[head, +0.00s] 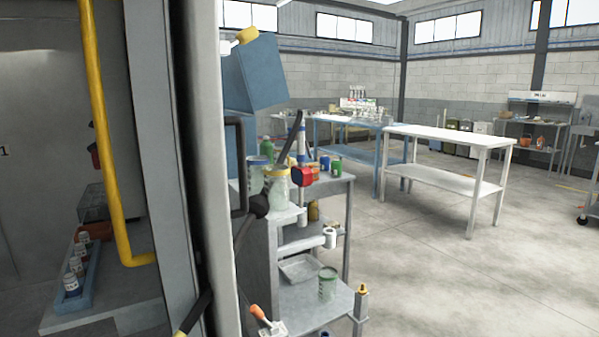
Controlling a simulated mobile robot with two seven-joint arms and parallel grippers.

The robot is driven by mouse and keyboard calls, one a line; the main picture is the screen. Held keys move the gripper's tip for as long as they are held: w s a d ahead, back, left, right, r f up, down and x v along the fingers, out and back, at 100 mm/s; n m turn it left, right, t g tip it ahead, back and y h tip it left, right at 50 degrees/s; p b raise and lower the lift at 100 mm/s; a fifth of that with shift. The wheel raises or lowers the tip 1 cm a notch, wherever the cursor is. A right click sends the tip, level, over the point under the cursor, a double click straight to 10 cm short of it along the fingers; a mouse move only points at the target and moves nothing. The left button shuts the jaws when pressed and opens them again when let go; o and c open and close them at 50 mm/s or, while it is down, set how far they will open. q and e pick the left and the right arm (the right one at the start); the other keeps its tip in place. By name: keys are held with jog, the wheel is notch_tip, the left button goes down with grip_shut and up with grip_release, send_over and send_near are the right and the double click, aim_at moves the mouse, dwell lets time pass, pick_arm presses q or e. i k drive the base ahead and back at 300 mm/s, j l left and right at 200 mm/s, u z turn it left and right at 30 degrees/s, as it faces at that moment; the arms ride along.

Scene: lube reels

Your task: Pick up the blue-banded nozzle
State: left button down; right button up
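I cannot pick out a blue-banded nozzle for certain. A slim white upright item with a blue part (301,148) stands among containers on the grey shelf unit right of the near post; it is too small to identify. A red-headed item (302,177) is in front of it, beside a dark rod. Neither of my grippers shows in the head view.
A pale post (204,120) fills the near left, with a yellow pipe (98,120) beyond it. A blue tray (92,285) holds several bottles on a left shelf. A white table (450,135) stands at centre right.

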aim_at(301, 175)
jog(key=i+l+z, duration=0.4)
jog(key=i+z, duration=0.35)
jog(key=i+l+z, duration=0.1)
jog(key=i+z, duration=0.3)
jog(key=i, duration=0.15)
jog(key=i+z, duration=0.25)
jog(key=i, duration=1.2)
jog(key=i+u, duration=0.45)
jog(key=i+l+u, duration=0.1)
jog(key=i+u, duration=0.35)
jog(key=i+l+u, duration=0.2)
jog(key=u, duration=0.3)
jog(key=i+u, duration=0.2)
jog(key=u, duration=0.25)
jog(key=i+l+u, duration=0.15)
jog(key=u, duration=0.25)
jog(key=i+l+u, duration=0.15)
jog(key=u, duration=0.3)
jog(key=i+l+u, duration=0.15)
jog(key=u, duration=0.25)
jog(key=i+l+u, duration=0.15)
jog(key=u, duration=0.3)
jog(key=i+l+u, duration=0.1)
jog(key=l+u, duration=1)
jog(key=u, duration=0.15)
jog(key=i, duration=0.05)
